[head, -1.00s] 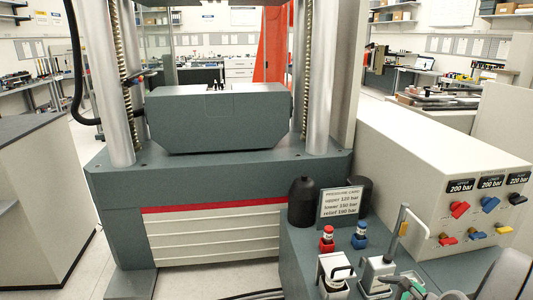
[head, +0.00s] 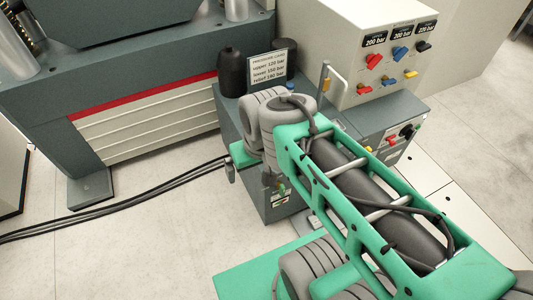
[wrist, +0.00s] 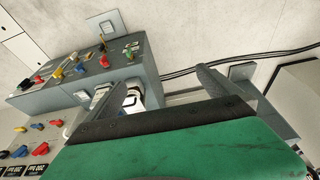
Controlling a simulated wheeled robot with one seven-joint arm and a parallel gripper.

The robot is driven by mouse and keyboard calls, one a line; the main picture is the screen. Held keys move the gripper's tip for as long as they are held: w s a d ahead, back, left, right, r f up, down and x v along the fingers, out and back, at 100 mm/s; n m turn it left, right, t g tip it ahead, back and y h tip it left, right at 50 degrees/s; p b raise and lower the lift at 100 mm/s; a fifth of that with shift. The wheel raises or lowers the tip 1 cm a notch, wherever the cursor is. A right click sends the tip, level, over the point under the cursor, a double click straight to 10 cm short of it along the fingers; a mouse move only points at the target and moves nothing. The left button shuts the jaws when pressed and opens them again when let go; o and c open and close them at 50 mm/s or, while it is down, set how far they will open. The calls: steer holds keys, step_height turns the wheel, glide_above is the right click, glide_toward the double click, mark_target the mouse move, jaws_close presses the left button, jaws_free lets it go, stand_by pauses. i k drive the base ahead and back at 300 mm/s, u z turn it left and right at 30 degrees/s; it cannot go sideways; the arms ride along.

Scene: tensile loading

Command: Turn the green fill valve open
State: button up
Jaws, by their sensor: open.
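The green fill valve (head: 282,187) is a small green handle low on the left part of the grey bench's front face, just beside my wrist in the head view. In the head view my arm hides much of the bench front.
The grey bench (head: 230,115) carries dark bottles, a pressure card (head: 267,69) and a lever. More handles, red, yellow and black, line its front (head: 390,141). A beige console (head: 345,50) with coloured knobs stands behind. Black hoses (head: 110,208) run across otherwise clear floor at left.

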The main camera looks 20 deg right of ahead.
mark_target(281, 187)
steer(key=u, duration=1.8)
steer(key=k, duration=0.8)
steer(key=z, duration=1.75)
